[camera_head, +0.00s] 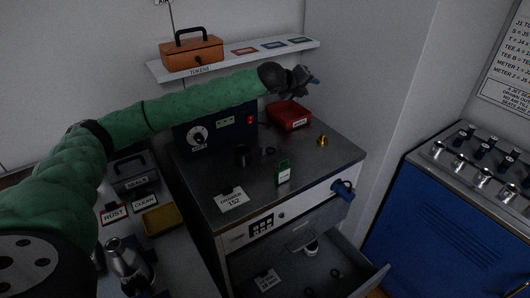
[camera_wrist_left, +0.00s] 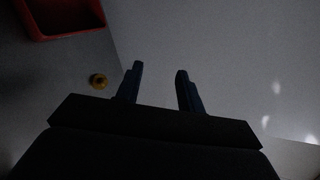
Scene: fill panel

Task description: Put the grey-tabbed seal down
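My left gripper (camera_head: 311,80) is raised above the back right part of the steel cabinet top (camera_head: 320,160). In the left wrist view its two fingers (camera_wrist_left: 160,88) stand apart with nothing visible between them. I cannot pick out a grey tab on any seal. A small dark ring (camera_head: 269,151) lies on the cabinet top beside a dark cup (camera_head: 242,154). More small dark rings (camera_head: 335,273) lie in the open drawer, too small to tell their tabs. My right gripper is not in view.
A red tray (camera_head: 291,116) and a brass piece (camera_head: 322,140) stand on the cabinet top; the brass piece also shows in the left wrist view (camera_wrist_left: 98,81). The drawer (camera_head: 340,283) juts forward. A wall shelf (camera_head: 235,61) holds an orange box (camera_head: 192,54).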

